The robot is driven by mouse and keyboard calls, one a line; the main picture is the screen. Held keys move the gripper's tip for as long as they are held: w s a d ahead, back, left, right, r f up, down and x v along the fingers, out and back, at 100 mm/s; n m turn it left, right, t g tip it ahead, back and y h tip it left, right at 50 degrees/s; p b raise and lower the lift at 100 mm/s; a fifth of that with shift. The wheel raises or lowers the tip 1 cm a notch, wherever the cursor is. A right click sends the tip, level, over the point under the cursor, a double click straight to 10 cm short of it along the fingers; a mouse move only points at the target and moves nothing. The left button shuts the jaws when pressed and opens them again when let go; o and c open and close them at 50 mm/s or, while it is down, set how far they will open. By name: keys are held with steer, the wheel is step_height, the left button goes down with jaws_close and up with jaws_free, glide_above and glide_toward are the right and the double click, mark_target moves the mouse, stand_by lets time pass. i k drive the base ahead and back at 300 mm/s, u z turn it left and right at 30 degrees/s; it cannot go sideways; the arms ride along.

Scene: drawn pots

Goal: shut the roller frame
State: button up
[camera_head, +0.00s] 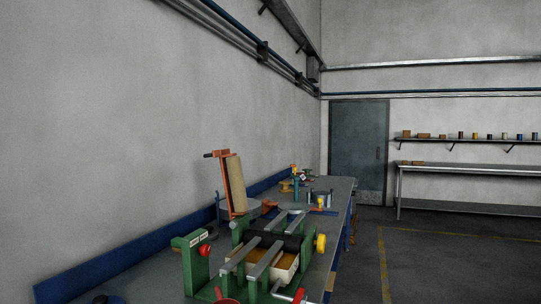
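The roller frame (223,172) is orange and carries a long tan roller (236,184). It stands raised and nearly upright, leaning slightly, at the back left of a green machine. A short dark handle (209,155) sticks out to the left at its top. Below it, the machine's green end stand (196,268) has a red knob (204,250) on it. A black roller (290,241) and grey bars lie across the machine, over a pale tray (288,272) with orange-brown contents. A yellow knob (320,243) is at its right end. My gripper is not in view.
The machine stands on a long grey bench (340,190) with a blue back edge along the left wall. Small tools and parts lie farther along the bench. Open floor (430,260) is to the right, with a shelf (465,142) and table beyond.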

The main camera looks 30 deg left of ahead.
mark_target(222, 154)
steer(key=z, duration=0.55)
steer(key=i, duration=3.55)
steer(key=u, duration=1.95)
steer(key=i, duration=0.2)
steer(key=u, duration=1.35)
